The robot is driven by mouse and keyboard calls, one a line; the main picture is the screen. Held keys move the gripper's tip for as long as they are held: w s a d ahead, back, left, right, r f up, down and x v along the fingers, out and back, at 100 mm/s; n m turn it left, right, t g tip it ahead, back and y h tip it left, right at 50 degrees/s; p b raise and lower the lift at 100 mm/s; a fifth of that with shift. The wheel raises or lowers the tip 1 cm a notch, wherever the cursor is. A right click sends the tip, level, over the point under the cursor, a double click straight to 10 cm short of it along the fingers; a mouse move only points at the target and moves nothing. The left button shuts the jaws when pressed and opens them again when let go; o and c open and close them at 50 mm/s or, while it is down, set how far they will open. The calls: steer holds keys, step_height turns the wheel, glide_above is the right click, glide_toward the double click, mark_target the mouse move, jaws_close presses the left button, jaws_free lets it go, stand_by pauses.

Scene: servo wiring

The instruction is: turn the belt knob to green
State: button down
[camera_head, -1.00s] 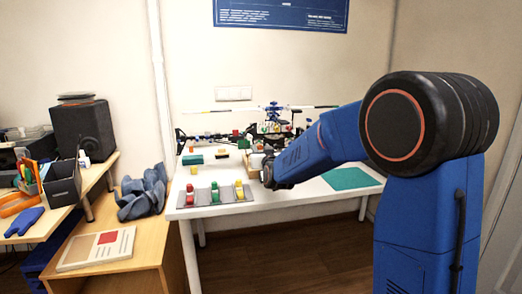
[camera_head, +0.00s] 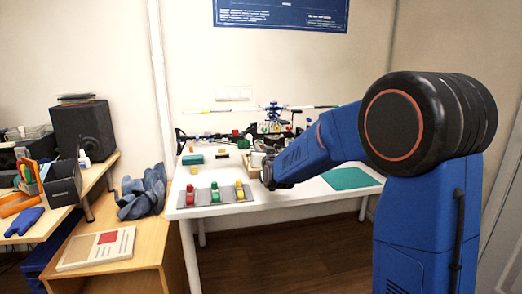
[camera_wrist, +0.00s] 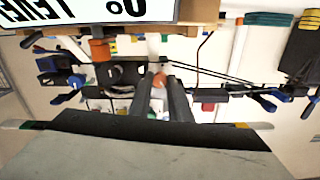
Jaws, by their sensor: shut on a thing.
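My gripper (camera_wrist: 160,92) shows in the wrist view as two grey fingers pointing away from the camera. They are closed around a small whitish and orange part (camera_wrist: 160,80), which I take to be the belt knob. The fingers cover most of it, so its pointer and any green mark are hidden. In the head view my gripper (camera_head: 268,177) is over the right middle of the white table (camera_head: 300,202), at a small device. The knob cannot be made out there.
Red, green and yellow pieces stand on grey pads (camera_head: 228,205) left of my gripper. A teal mat (camera_head: 350,178) lies right. In the wrist view, a white lettered panel (camera_wrist: 90,12) is close at the top.

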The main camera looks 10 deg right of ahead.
steer(key=m, duration=0.5)
steer(key=shift+d+m, duration=0.1)
steer(key=shift+m, duration=2.1)
steer(key=shift+f, duration=0.1)
steer(key=c, duration=1.6)
jaws_free()
steer(key=shift+c, duration=0.2)
